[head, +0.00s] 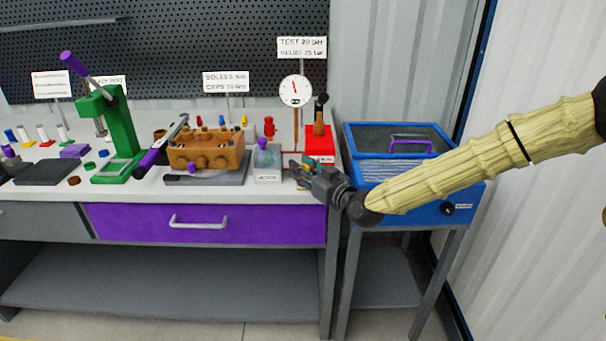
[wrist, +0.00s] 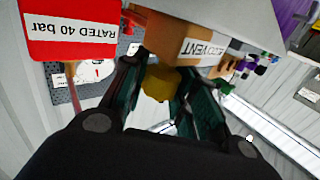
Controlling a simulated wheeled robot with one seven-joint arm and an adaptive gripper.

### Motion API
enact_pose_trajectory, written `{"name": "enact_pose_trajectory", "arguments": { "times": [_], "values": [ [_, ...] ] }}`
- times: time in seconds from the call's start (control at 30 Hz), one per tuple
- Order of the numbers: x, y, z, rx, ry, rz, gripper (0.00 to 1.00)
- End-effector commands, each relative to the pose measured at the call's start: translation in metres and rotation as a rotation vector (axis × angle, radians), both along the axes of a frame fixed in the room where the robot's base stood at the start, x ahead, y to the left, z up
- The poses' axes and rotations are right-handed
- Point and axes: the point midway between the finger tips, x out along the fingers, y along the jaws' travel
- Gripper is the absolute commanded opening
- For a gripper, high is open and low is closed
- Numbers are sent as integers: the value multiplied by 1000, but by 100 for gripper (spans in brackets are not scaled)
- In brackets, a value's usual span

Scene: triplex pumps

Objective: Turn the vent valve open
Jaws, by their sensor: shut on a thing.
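The vent valve shows in the wrist view as a tan block (wrist: 172,38) with a white label (wrist: 203,50) ending in "VENT". A yellow knob (wrist: 158,84) sticks out from the block between my fingers. My gripper (wrist: 160,78) is shut on this knob, with one dark green finger on each side of it. The picture is turned over in this view. In the head view my gripper (head: 308,172) is at the right front end of the bench, below the red block (head: 320,142). There the knob cannot be made out behind the gripper. The knob's turn angle is unclear.
A red plate reading "RATED 40 bar" (wrist: 70,28) is close beside my left finger. A round white gauge (head: 296,90) stands behind my gripper. A grey block (head: 267,165) is to its left. A blue washer cabinet (head: 400,150) stands right, under my arm.

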Motion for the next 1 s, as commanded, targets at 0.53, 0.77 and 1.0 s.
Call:
{"name": "enact_pose_trajectory", "arguments": {
  "times": [0.53,0.77,1.0],
  "values": [
    [1,-1,0,1,-1,95,4],
    [1,-1,0,1,0,96,4],
    [1,-1,0,1,0,96,51]
  ]
}}
